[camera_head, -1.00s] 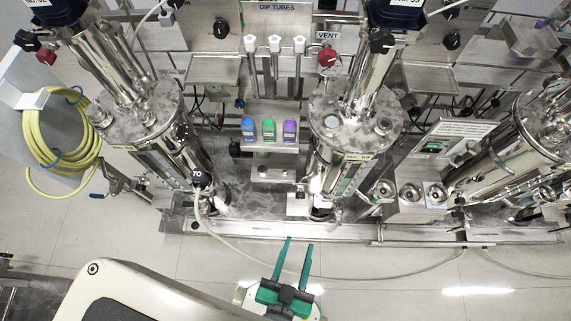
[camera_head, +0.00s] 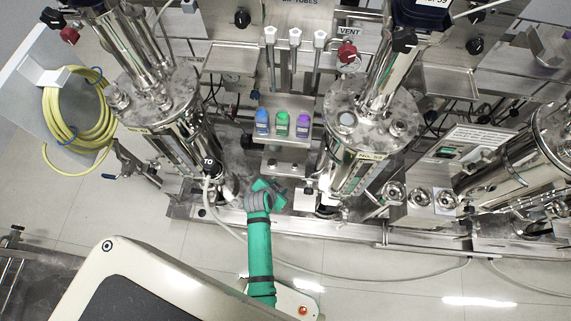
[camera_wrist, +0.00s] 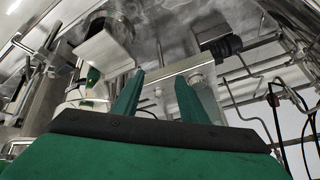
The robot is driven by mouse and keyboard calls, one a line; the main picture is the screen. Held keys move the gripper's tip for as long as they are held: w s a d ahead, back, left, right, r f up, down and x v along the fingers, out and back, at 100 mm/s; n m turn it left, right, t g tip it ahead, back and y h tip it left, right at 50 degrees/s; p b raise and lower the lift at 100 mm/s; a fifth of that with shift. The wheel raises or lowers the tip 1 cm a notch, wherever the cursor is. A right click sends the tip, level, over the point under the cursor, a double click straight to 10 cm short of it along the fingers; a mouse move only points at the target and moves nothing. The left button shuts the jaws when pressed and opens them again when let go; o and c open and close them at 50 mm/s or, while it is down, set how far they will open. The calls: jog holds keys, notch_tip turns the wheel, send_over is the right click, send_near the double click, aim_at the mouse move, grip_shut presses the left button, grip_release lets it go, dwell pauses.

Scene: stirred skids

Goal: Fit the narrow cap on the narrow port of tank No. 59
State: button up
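The right-hand tank (camera_head: 352,165) stands upright on the skid, with "59" partly readable on the label (camera_head: 433,3) above it. Its lid carries a pale round port or window (camera_head: 346,120) and a smaller metal fitting (camera_head: 397,129). Three round metal cap-like pieces (camera_head: 393,195) sit in a row on a block right of the tank; I cannot tell which is the narrow cap. My gripper (camera_head: 269,186) is left of this tank, over the front of the skid. In the wrist view its two green fingers (camera_wrist: 158,82) are apart with nothing between them.
A second tank (camera_head: 165,125) stands left. Blue, green and purple bottles (camera_head: 282,124) sit on a shelf between the tanks. A pale hose (camera_head: 320,264) loops along the floor. A yellow hose coil (camera_head: 75,110) hangs at left. A horizontal vessel (camera_head: 510,175) is at right.

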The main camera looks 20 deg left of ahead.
aim_at(295, 166)
jog(key=w+r+m+h, duration=0.2)
jog(key=w+h, duration=0.1)
jog(key=w, duration=0.6)
jog(key=shift+g, duration=0.4)
jog(key=shift+x, duration=3.5)
jog(key=shift+w+a, duration=0.15)
grip_shut()
jog(key=shift+r, duration=0.7)
jog(key=shift+r, duration=2)
